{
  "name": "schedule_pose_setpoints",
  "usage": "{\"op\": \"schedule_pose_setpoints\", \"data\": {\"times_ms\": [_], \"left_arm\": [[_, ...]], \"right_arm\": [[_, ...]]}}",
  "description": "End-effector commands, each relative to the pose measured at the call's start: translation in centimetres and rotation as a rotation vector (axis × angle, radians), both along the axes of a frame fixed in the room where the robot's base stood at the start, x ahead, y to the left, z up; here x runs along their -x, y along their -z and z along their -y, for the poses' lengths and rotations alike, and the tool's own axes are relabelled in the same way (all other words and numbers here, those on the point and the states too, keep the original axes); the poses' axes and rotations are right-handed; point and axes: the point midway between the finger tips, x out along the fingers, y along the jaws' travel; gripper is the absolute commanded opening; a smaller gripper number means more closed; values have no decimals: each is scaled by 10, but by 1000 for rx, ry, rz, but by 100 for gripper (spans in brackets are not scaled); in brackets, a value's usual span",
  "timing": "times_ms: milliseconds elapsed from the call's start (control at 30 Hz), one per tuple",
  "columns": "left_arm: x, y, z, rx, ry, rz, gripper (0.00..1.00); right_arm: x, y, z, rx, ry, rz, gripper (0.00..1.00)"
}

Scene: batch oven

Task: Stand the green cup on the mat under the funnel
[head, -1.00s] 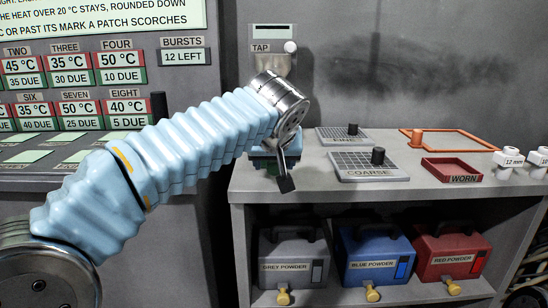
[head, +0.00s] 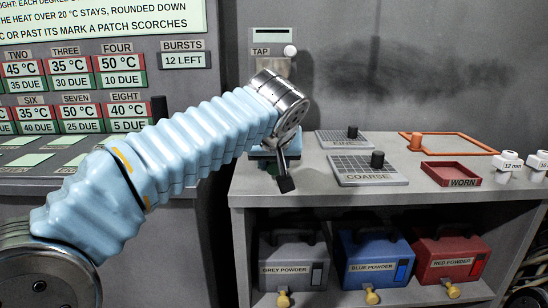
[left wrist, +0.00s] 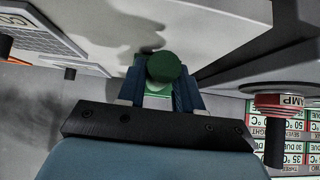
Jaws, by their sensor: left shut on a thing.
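The green cup (left wrist: 166,67) shows in the left wrist view as a dark green round shape between the blue fingers. My left gripper (left wrist: 160,88) is shut on it. In the head view my left gripper (head: 268,163) is at the left end of the grey bench, below the tap, and my own wrist covers much of it. A grey funnel-like part (head: 278,66) shows under the tap, its lower part hidden by my wrist. I cannot make out the mat, nor whether the cup touches the bench. My right gripper is not in view.
The tap panel (head: 272,42) is on the back wall. Coarse (head: 368,174) and fine (head: 340,144) sieves, a worn tray (head: 451,175) and an orange frame (head: 455,138) lie to the right. Grey (head: 290,262), blue (head: 373,260) and red (head: 450,258) powder boxes stand on the shelf below.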

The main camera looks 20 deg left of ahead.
Motion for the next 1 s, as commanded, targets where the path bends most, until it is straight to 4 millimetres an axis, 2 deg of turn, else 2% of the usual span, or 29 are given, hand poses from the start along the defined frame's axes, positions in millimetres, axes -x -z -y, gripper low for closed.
{"op": "schedule_pose_setpoints", "data": {"times_ms": [633,1000], "left_arm": [[0,-28,1,0,1,1,0],[0,-30,0,0,1,0,0]], "right_arm": [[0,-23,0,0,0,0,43],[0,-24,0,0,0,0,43]]}}
